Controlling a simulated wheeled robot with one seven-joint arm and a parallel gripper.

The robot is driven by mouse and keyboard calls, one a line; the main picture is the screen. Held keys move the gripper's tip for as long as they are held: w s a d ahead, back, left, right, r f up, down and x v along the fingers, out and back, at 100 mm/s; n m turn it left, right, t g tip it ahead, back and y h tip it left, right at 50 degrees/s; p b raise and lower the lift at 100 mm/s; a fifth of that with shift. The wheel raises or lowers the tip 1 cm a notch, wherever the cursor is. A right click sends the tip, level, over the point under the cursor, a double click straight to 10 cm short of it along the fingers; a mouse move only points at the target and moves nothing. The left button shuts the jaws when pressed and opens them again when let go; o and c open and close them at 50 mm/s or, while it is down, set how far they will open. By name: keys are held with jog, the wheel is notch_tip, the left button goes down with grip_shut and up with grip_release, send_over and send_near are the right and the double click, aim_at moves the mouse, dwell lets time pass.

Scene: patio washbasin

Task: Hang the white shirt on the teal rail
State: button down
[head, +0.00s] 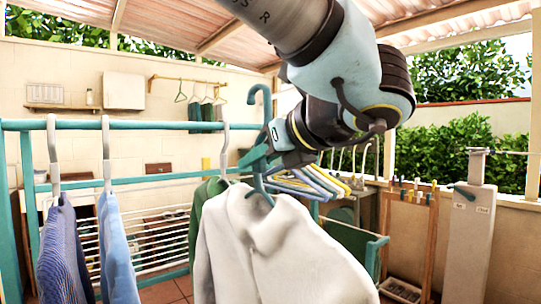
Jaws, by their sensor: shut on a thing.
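The white shirt (270,245) hangs on a teal hanger (268,98) in the head view, at lower middle. My gripper (268,155) is shut on the hanger just below its hook, above the shirt's collar. The teal rail (165,125) runs across the left half at about the height of the hook. The hook's curved top shows above the rail line, near the rail's right part. I cannot tell whether the hook is over the rail or in front of it. The gripper hides part of the hanger and of the rail.
A dark blue garment (62,250), a light blue garment (117,250) and a green garment (205,192) hang on the rail, left of the shirt. Colored hangers (315,185) hang behind.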

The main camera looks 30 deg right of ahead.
jog(key=w+a+p, duration=0.1)
jog(key=w, duration=1.3)
jog(key=w+a+p, duration=0.1)
jog(key=w+a, duration=0.1)
jog(key=w, duration=1.1)
jog(key=shift+w+a+f, duration=0.3)
jog(key=shift+w, duration=0.3)
jog(key=shift+w+a, duration=0.15)
jog(key=shift+w, duration=0.85)
jog(key=shift+w+a, duration=0.1)
jog(key=shift+w, duration=0.9)
jog(key=shift+f, duration=0.2)
jog(key=shift+f+b, duration=0.9)
jog(key=shift+f, duration=0.25)
